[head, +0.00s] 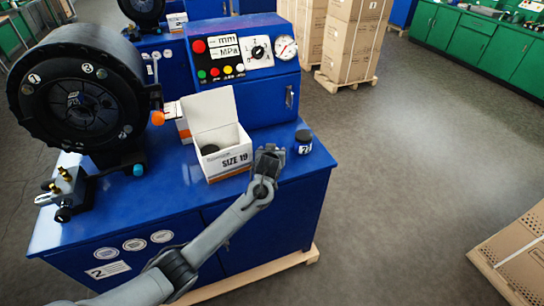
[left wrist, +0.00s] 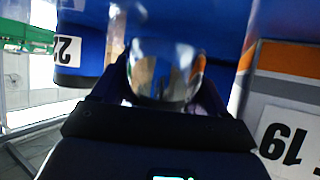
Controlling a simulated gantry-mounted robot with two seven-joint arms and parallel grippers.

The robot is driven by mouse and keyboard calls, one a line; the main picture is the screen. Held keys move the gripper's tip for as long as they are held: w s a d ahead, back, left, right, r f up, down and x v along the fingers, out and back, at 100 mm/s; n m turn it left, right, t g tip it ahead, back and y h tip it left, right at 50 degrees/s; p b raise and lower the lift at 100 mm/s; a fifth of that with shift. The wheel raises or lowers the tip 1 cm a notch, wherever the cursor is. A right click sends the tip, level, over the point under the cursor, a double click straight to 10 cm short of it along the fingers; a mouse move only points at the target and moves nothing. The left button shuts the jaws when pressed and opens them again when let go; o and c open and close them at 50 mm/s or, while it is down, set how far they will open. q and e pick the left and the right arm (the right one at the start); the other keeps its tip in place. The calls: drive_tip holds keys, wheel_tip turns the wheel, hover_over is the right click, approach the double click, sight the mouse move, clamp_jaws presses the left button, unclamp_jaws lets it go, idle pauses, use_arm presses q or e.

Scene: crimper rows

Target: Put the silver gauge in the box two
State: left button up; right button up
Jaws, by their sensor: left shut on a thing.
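My left gripper (head: 268,158) is just right of the open white box (head: 226,160) marked SIZE 19, above the blue bench top. In the left wrist view its jaws (left wrist: 163,98) are shut on a shiny silver, rounded thing, the silver gauge (left wrist: 166,68). In the head view the gripper mostly hides the gauge. The box's lid stands up at the back, and a dark round thing (head: 209,149) lies inside. The box's printed side (left wrist: 290,130) shows at the right of the left wrist view. My right gripper is not in view.
A large black crimper head (head: 82,100) stands at left. The blue control panel (head: 245,60) rises behind the box. The bench front (head: 150,205) is clear.

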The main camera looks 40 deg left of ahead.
use_arm(q)
drive_tip(key=shift+f, duration=0.65)
drive_tip(key=shift+f, duration=0.15)
drive_tip(key=o, duration=0.9)
